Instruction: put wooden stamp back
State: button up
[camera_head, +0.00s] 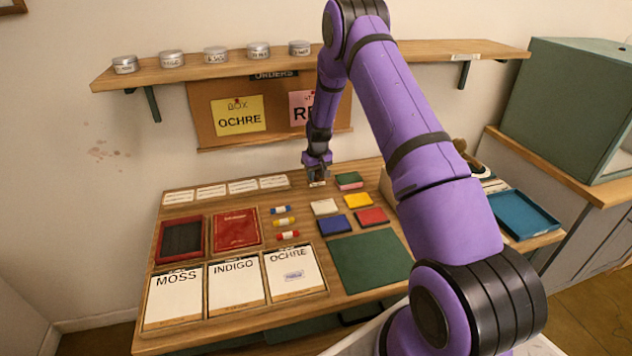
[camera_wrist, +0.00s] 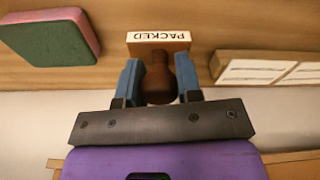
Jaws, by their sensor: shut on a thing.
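A wooden stamp (camera_wrist: 159,78) with a round brown knob and a white "PACKED" label shows in the wrist view. My gripper (camera_wrist: 160,85) is shut on its knob, one blue finger on each side. In the head view my gripper (camera_head: 317,176) points down at the back of the wooden table (camera_head: 180,198), left of a green-and-pink block (camera_head: 348,181). The stamp is small and mostly hidden there, and I cannot tell whether its base touches the table.
Labelled cards (camera_head: 242,187) lie along the back left. Coloured pads, including a yellow one (camera_head: 357,201), lie in front of my gripper. A shelf with several tins (camera_head: 215,55) hangs above.

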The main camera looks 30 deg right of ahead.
aim_at(316, 176)
jog(key=shift+s+f, duration=0.1)
jog(key=shift+f, duration=1.55)
jog(key=shift+f, duration=0.15)
jog(key=o, duration=0.8)
jog(key=r, duration=0.4)
jog(key=s+r, duration=0.1)
jog(key=r, duration=0.7)
jog(key=shift+s+a+r, duration=0.15)
jog(key=shift+s, duration=0.1)
